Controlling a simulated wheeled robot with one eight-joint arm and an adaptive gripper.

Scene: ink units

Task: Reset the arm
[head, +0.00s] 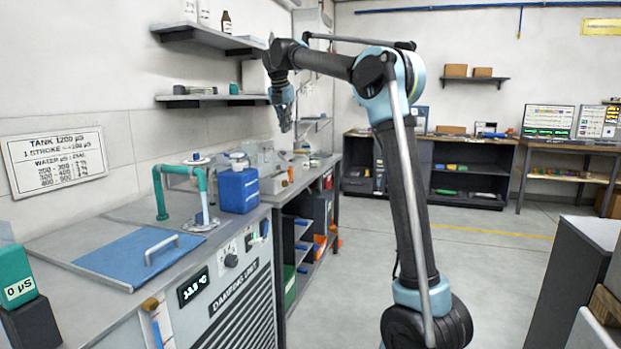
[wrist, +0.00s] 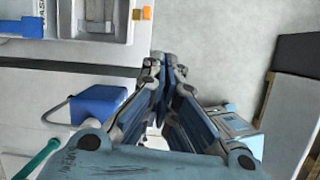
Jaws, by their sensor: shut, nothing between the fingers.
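My gripper (head: 286,126) hangs from the end of my raised arm in the head view, pointing down above the far end of the bench. Its fingers are shut with nothing between them. In the wrist view my gripper (wrist: 163,62) shows its fingertips together, over the floor beside the bench edge. My arm (head: 408,190) stands up from the lower right and bends over to the left at the top. The gripper is apart from the things on the bench.
The damping unit (head: 240,310) has a blue lid (head: 125,258) with a handle, a green pipe (head: 160,190) and a blue container (head: 238,190) on top. Wall shelves (head: 205,38) hang left of the arm. A dark cabinet (head: 575,275) stands at right. Open floor (head: 500,265) lies between.

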